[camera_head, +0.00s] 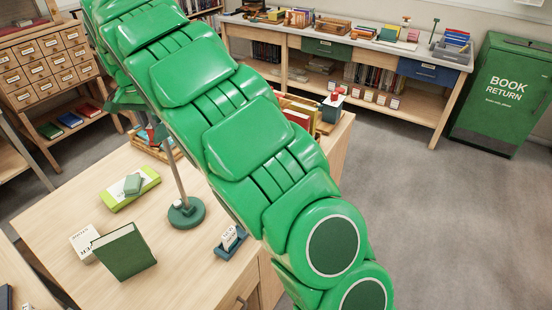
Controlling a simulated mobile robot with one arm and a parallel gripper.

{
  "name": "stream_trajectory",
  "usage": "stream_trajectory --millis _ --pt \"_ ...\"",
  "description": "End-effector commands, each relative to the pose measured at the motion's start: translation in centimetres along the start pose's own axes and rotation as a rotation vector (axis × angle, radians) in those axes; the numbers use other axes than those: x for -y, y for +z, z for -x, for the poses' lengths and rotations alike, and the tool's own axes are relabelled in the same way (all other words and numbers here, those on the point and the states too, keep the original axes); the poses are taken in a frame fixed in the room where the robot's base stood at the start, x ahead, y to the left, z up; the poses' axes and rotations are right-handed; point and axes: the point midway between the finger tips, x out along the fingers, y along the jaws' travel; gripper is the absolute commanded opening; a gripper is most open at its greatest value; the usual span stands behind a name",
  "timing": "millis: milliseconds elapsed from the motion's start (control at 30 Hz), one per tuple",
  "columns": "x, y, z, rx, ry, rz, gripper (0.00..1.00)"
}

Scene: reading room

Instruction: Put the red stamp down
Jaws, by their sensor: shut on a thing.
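My gripper is not in view. My green arm crosses the picture from the lower right and leaves it at the top left, covering part of the desk. I cannot make out the red stamp for certain. A small red-topped thing (333,97) stands at the desk's far right corner, just right of my arm; it is too small to tell what it is. Another small thing with a reddish top (405,21) stands on the back counter. The wooden desk (60,215) lies under my arm.
On the desk are a green lamp base (187,213), a standing green book (125,252), a white box (84,244), a yellow-green box (130,193) and a small blue card tray (230,243). A book return bin (508,95) stands at right. The right floor is clear.

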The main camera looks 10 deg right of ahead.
Motion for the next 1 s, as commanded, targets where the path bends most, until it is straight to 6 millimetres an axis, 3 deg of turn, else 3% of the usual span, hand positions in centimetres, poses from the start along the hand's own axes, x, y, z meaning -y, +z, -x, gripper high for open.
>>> stream_trajectory --millis 33,200,600,800,1000 --pt "-1.5 -1.7 -0.2 -0.001 0.002 -0.025 0.00" --pt "-6.0 -6.3 -0.7 -0.003 0.011 -0.097 0.00" --pt "-18.8 -15.6 -2.0 -0.003 0.033 -0.270 0.00" --pt "-25.6 -19.0 -2.3 -0.006 0.043 -0.351 0.00" --pt "-30.1 -20.8 -2.5 -0.007 0.052 -0.404 0.00"
